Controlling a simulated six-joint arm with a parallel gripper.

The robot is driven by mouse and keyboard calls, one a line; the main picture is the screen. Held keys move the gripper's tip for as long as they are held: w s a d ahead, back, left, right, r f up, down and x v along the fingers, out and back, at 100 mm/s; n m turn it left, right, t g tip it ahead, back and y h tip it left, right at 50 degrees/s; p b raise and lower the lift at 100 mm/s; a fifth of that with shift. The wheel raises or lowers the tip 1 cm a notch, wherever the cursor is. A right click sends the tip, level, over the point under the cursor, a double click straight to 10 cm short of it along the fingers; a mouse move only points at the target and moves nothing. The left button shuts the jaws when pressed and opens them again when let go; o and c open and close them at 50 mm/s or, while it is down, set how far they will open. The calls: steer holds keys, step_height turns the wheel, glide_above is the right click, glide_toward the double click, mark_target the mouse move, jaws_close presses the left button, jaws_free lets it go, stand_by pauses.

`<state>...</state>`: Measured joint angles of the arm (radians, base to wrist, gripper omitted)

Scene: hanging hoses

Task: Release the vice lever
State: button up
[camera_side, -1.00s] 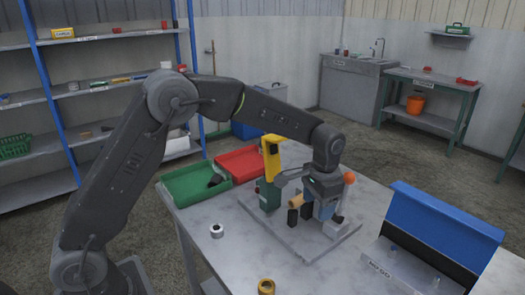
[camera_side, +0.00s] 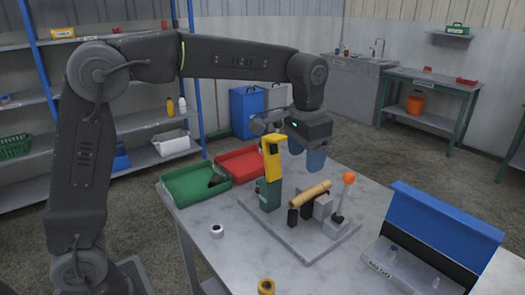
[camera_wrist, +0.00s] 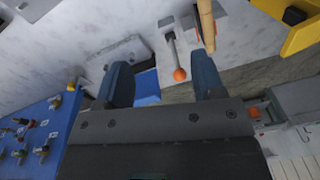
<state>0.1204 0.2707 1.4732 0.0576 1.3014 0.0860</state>
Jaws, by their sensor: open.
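The vice lever (camera_side: 342,197) is a thin rod with an orange ball knob (camera_side: 349,178). It stands up from the grey vice (camera_side: 322,208), leaning slightly. A tan rod-like piece (camera_side: 312,193) lies across the vice, slightly tilted. My gripper (camera_side: 306,165) is in the air above and behind the vice, fingers down, clear of the lever. In the wrist view my gripper (camera_wrist: 165,72) is open and empty. There the orange knob (camera_wrist: 179,74) shows between the fingers, and the tan piece (camera_wrist: 207,22) is beyond the right finger.
A yellow-and-green upright fixture (camera_side: 271,172) shares the grey base plate (camera_side: 285,235) with the vice. Green (camera_side: 197,182) and red (camera_side: 240,163) trays lie to the left. A blue-backed rack (camera_side: 440,230) is at right. A ring (camera_side: 217,231) and a brass ring (camera_side: 266,287) lie in front.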

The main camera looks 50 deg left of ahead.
steer(key=s+a+r+n+t, duration=0.1)
steer(key=s+a+r, duration=0.1)
steer(key=s, duration=0.7)
steer(key=shift+s+a+r+t, duration=0.2)
steer(key=shift+s+t, duration=0.05)
steer(key=shift+t, duration=0.05)
steer(key=s+a+f+t, duration=0.1)
steer(key=s+f, duration=0.1)
steer(key=s, duration=0.5)
steer(key=s+a+f+n+t, duration=0.1)
steer(key=s+f, duration=0.2)
steer(key=s, duration=0.4)
steer(key=shift+s+n+t, duration=0.15)
steer(key=shift+n+t, duration=0.15)
steer(key=shift+t, duration=0.1)
